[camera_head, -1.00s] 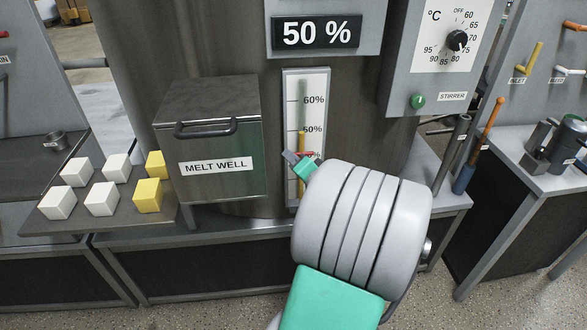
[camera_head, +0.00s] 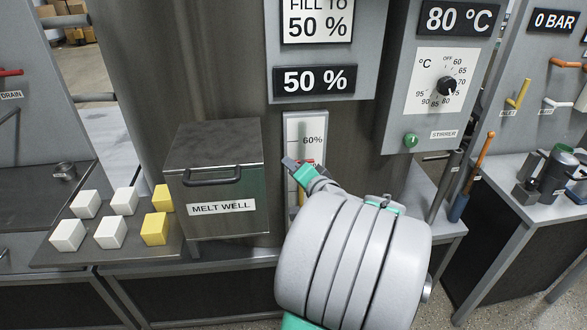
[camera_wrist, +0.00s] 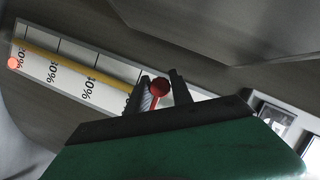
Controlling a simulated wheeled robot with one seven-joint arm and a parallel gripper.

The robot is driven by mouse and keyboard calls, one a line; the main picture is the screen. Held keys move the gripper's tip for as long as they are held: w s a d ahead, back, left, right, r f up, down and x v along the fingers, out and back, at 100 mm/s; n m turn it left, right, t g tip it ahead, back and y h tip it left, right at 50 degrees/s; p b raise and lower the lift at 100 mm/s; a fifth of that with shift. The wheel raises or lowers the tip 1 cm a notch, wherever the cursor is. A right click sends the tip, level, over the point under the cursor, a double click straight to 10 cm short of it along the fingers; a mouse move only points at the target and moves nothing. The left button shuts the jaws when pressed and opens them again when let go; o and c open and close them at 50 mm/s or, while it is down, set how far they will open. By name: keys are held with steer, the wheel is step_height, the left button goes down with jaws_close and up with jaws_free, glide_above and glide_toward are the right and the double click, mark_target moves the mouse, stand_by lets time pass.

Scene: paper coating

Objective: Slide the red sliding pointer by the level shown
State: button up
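The red sliding pointer (camera_wrist: 160,86) has a round knob, seen between my two fingers in the wrist view. In the head view only a bit of red (camera_head: 308,162) shows beside my fingertips. My gripper (camera_wrist: 161,83) appears shut on the knob, with a finger against each side. It also shows in the head view (camera_head: 299,171), in front of the level scale. The white scale (camera_head: 313,126) shows 60% above my gripper; the wrist view shows lower marks. The yellow level column (camera_wrist: 80,68) ends close to the pointer, near the hidden 50% mark. The display (camera_head: 314,80) reads 50%.
The melt well box (camera_head: 215,180) stands left of the scale. White cubes (camera_head: 109,232) and yellow cubes (camera_head: 155,228) lie on a shelf at left. A dial panel (camera_head: 440,85) with a green button (camera_head: 411,139) is at right.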

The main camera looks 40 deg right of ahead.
steer(key=o, duration=0.4)
steer(key=v, duration=0.7)
steer(key=shift+s+a, duration=0.1)
steer(key=shift+s, duration=0.3)
